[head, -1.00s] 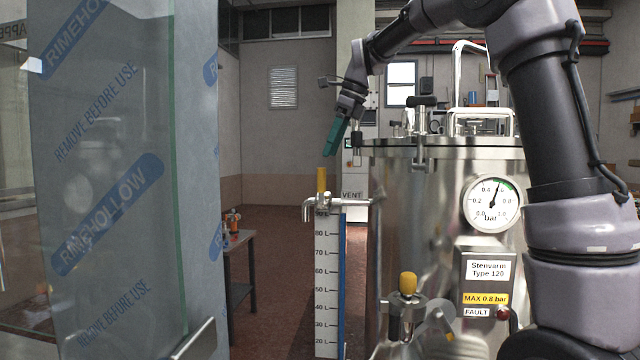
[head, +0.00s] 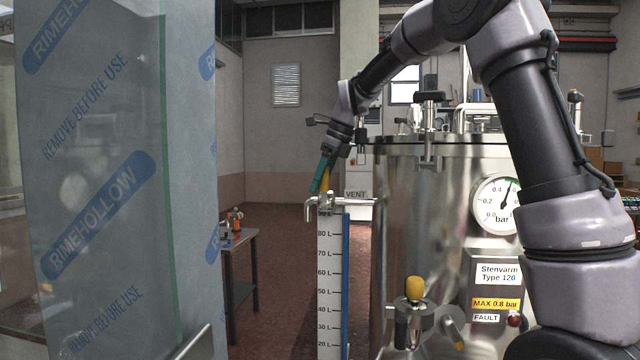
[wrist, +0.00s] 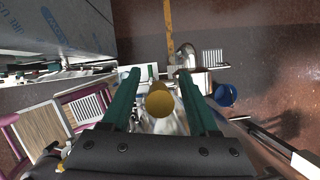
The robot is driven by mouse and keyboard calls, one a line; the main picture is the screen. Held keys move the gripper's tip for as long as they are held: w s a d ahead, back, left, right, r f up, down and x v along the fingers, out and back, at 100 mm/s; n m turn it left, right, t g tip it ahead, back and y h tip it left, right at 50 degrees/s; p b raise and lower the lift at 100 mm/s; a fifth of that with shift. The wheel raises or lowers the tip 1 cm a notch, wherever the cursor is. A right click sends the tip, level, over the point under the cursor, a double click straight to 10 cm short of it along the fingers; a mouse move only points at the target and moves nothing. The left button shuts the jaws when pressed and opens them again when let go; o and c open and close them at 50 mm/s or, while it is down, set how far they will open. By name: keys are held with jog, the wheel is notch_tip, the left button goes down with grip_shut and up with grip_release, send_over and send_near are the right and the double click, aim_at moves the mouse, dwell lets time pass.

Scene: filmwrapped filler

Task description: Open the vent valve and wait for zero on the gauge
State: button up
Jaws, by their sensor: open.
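The vent valve's yellow handle (head: 327,180) stands upright above the horizontal metal pipe by the VENT label, crosswise to it. My gripper (head: 319,178), with teal fingers, is over this handle and partly hides it. In the wrist view, the handle's round yellow end (wrist: 159,100) lies between the two open fingers (wrist: 161,92), with a gap on either side. The gauge (head: 496,205) on the steel vessel is partly covered by my arm; its needle points nearly straight up, around 0.5 bar, well above zero.
The steel vessel (head: 440,200) has a second yellow-handled valve (head: 414,288) low on its front and a red FAULT lamp (head: 514,319). A film-wrapped panel (head: 110,200) stands at left. A litre scale (head: 330,280) hangs below the vent outlet. A small table (head: 238,240) is behind.

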jog(key=shift+f, duration=0.1)
grip_shut()
dwell(1.4)
